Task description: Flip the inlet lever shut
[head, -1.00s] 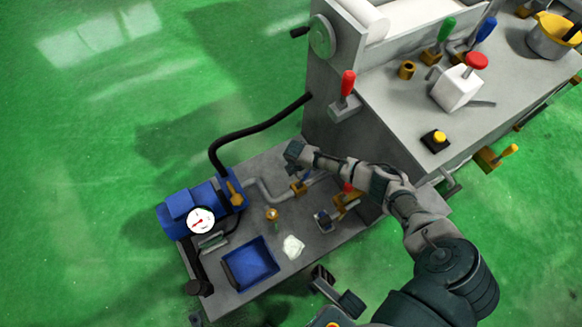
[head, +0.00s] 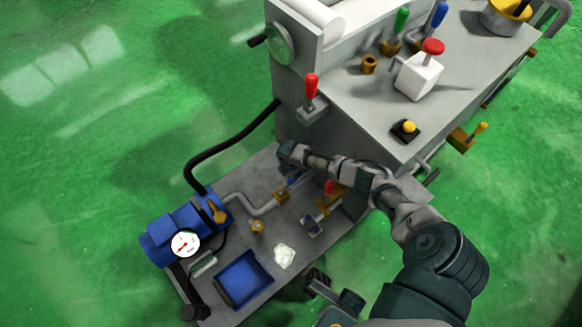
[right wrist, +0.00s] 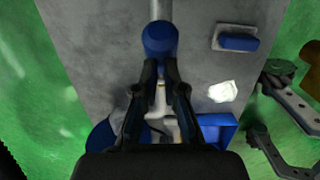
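A brass valve (head: 281,195) on a grey pipe has a blue handle (head: 296,181) beside it, partly hidden by my right arm; which lever is the inlet lever is not marked. A second brass valve carries a red lever (head: 329,187). My right gripper (head: 287,154) hangs over the base plate near the blue handle. In the right wrist view my right gripper (right wrist: 160,66) has its fingers a small gap apart, with a rounded blue part (right wrist: 160,36) at their tips; contact is unclear. My left gripper (head: 334,291) is low at the front, its fingers apart.
A blue pump (head: 165,240) with a white gauge (head: 186,244) stands at the left. A blue tray (head: 243,277) and a crumpled white cloth (head: 284,257) lie at the plate's front. The grey machine body (head: 300,135) rises behind my right arm. A black hose (head: 230,138) arches to the pump.

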